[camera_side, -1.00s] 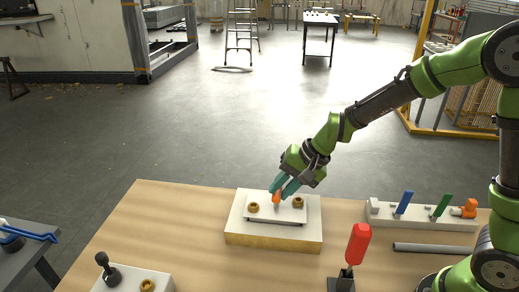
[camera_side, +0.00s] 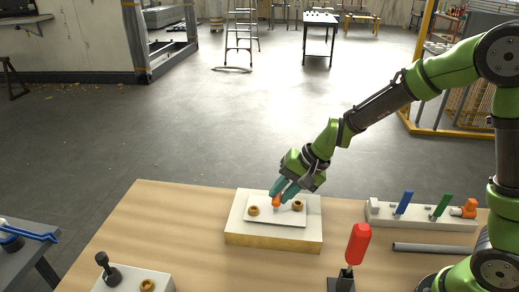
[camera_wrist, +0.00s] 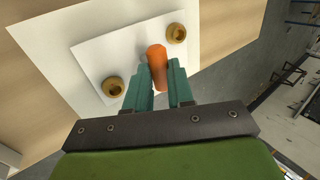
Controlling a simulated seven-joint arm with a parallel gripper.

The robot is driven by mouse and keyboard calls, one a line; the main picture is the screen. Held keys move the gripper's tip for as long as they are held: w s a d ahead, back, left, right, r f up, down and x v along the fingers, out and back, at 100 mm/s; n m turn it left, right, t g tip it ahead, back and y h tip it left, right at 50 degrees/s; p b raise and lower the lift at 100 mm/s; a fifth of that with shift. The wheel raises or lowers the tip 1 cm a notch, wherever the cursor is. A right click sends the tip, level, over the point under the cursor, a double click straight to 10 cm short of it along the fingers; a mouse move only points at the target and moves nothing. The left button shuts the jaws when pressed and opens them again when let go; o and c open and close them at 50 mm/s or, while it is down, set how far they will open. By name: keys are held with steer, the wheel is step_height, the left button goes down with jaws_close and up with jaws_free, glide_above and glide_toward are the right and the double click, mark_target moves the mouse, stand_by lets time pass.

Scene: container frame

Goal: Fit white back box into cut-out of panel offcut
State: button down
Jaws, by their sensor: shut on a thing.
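The white back box (camera_side: 277,218) shows as a flat white plate with two brass rings and an orange knob (camera_wrist: 157,66) between them. It lies over the middle of the panel offcut (camera_side: 240,227), a thick white-topped slab with a yellowish front edge. In the wrist view the plate (camera_wrist: 125,62) looks turned roughly square with the offcut (camera_wrist: 65,55). My gripper (camera_side: 276,197) is shut on the orange knob, its teal fingers either side of it. The plate covers the cut-out, and I cannot see how its body sits inside.
A red-handled clamp (camera_side: 357,245) stands in front right of the offcut. A white rack (camera_side: 380,213) with blue, green and orange items is at the right, with a grey tube (camera_side: 433,248) before it. A white block (camera_side: 130,282) with a black knob is at front left.

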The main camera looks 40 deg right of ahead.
steer(key=shift+f, duration=0.45)
stand_by(0.5)
steer(key=c, duration=0.9)
jaws_free()
steer(key=shift+r, duration=0.1)
steer(key=v, duration=1.6)
steer(key=shift+s+d+r, duration=0.15)
steer(key=shift+r, duration=0.2)
step_height(320, 180, up, 6)
